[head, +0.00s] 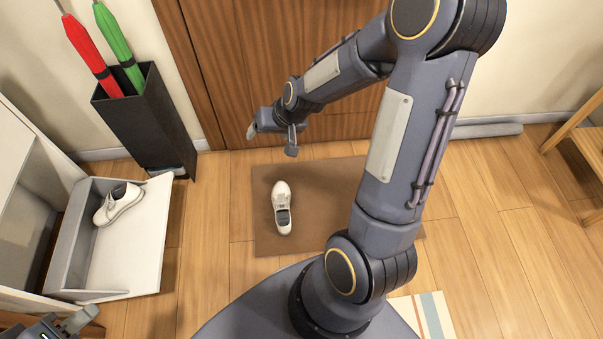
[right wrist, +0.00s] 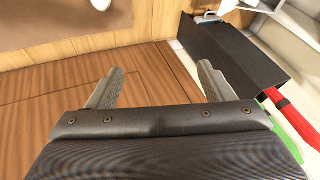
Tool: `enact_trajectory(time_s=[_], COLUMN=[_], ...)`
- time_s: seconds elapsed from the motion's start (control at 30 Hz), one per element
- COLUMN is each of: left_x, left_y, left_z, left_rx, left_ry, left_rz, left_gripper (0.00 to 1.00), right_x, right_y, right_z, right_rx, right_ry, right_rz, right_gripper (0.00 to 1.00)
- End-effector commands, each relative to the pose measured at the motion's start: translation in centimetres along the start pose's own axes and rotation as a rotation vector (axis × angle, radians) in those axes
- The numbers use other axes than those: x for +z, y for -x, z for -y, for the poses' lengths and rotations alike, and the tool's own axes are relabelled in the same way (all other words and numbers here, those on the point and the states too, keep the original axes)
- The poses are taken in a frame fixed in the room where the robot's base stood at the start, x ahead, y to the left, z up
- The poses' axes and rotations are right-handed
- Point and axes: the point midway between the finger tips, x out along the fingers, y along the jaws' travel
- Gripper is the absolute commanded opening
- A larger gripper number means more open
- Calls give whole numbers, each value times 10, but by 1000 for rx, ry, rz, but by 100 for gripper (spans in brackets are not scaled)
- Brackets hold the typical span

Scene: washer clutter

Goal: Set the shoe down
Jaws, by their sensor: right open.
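One white shoe (head: 281,213) lies upright on the brown doormat (head: 325,205), its toe toward the door. Another white shoe (head: 118,204) sits in the tilted-out compartment (head: 140,250) of the white cabinet at the left. My right gripper (head: 271,142) is above the floor between the mat and the wooden door, apart from both shoes. Its two fingers are spread and empty in the right wrist view (right wrist: 158,84). My left gripper (head: 72,324) is cut off by the bottom left corner, and its jaws are unclear.
A black umbrella stand (head: 150,125) with a red umbrella (head: 88,50) and a green umbrella (head: 118,45) stands left of the door (head: 240,60). A wooden rack (head: 580,150) is at the right edge. A striped mat (head: 430,312) lies at the front.

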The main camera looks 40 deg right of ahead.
Motion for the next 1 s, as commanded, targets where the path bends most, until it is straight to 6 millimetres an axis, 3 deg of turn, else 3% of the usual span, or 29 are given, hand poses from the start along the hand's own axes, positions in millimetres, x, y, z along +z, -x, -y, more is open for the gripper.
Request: enact_trajectory(time_s=[0.03,0.2,0.3,0.4,0.5,0.63,1.0], left_x=[0,0,0,0,0,0,-1], left_y=[0,0,0,0,0,0,1], left_z=[0,0,0,0,0,0,0], left_rx=[0,0,0,0,0,0,0], left_ry=[0,0,0,0,0,0,0], left_rz=[0,0,0,0,0,0,0], left_gripper=[36,36,36,36,36,36,36], right_x=[4,47,81,114,139,157,160], right_y=[34,121,159,184,199,206,209], right_z=[12,36,41,41,39,36,36], right_rx=[-26,-88,-114,-130,-137,-140,-140], right_ry=[23,103,152,194,225,246,250], right_rz=[-13,-1,6,12,17,23,26], right_gripper=[75,75,75,75,75,75,75])
